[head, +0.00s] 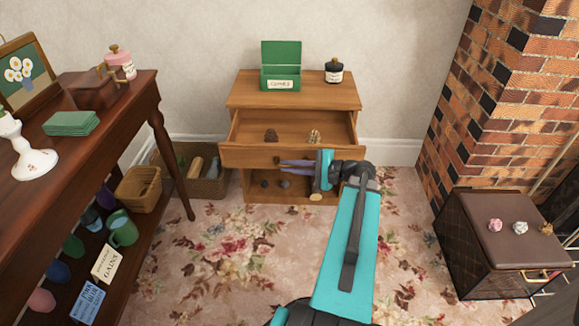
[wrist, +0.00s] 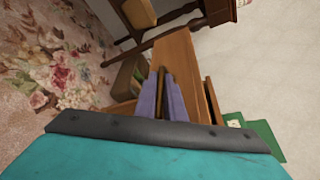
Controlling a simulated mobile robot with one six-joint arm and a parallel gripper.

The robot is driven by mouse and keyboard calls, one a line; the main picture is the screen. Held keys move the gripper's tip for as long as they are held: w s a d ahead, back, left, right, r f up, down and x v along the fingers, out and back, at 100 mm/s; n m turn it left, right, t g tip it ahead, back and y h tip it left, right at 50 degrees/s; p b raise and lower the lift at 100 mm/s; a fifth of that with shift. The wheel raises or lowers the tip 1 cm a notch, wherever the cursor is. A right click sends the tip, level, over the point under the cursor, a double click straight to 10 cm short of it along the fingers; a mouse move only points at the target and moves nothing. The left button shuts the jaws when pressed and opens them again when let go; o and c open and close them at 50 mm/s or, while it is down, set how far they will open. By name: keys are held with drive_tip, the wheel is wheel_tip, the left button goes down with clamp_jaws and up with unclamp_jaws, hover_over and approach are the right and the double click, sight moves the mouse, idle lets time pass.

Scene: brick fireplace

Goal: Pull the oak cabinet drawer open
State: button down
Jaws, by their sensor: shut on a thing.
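The oak cabinet (head: 243,95) stands against the back wall. Its top drawer (head: 235,155) is pulled well out, and its inside shows from above. A brown lump (head: 271,135) and a speckled lump (head: 314,136) lie in it. My gripper (head: 282,165) is at the middle of the drawer front, its purple fingers pointing left. In the wrist view the fingers (wrist: 161,98) close around a narrow dark brown piece, apparently the drawer handle (wrist: 161,80), beside the wooden front. The fingers and arm hide part of the front and the space below.
A green box (head: 281,82) and a dark jar (head: 334,72) stand on the cabinet. A dark table (head: 130,95) is at left, a basket (head: 208,184) beside the cabinet. A brown chest (head: 480,225) and brick fireplace (head: 500,90) are at right. The carpet in front is clear.

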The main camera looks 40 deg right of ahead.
drive_tip(key=c, duration=2.1)
unclamp_jaws()
drive_tip(key=shift+s+d, duration=0.15)
drive_tip(key=shift+d, duration=0.05)
drive_tip(key=shift+p+v, duration=1.4)
drive_tip(key=shift+v, duration=5.45)
drive_tip(key=shift+a, duration=0.1)
